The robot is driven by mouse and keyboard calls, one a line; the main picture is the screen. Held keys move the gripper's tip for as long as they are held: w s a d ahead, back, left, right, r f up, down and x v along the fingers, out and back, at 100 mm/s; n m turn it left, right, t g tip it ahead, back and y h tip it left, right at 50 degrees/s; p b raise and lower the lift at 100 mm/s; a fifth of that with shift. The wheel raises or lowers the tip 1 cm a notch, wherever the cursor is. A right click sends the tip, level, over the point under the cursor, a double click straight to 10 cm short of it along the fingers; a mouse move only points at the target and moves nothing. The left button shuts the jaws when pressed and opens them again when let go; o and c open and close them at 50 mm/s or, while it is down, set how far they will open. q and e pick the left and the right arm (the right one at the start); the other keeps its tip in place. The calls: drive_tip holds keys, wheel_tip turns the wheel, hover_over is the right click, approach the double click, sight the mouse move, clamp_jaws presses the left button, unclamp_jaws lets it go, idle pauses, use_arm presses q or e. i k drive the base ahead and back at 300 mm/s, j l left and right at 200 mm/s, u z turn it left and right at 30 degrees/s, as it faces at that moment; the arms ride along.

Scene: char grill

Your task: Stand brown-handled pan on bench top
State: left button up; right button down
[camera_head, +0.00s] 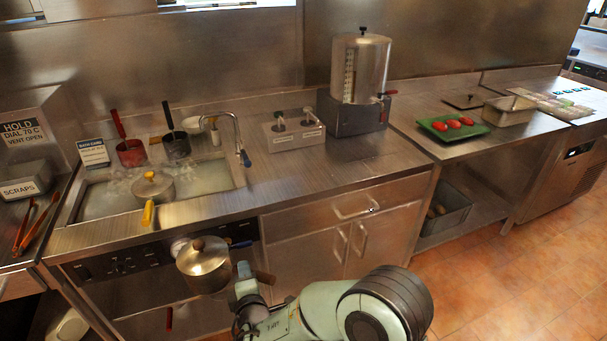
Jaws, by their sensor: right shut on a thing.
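The brown-handled pan (203,268) is a steel pot with a lid and a brown knob. It is held upright in front of the bench's front edge, over the control panel side. Its brown handle (264,278) points to the right. My right gripper (244,275) is shut on the pan at its handle side; the exact contact is partly hidden. The bench top (320,172) is bare steel between the sink bath and the cupboard edge. My left gripper is not in view.
A water bath (225,178) holds a yellow-handled lidded pan (153,190), a red-handled pan (130,153) and a black-handled pan (176,145). A tap (240,140), a valve box (294,134) and a boiler (360,75) stand behind. A green tray (453,128) is at right.

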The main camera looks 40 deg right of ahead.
sight(345, 180)
drive_tip(key=l+z, duration=0.35)
drive_tip(key=l, duration=0.15)
drive_tip(key=i+l+z, duration=0.15)
drive_tip(key=l+z, duration=0.2)
drive_tip(key=l, duration=0.15)
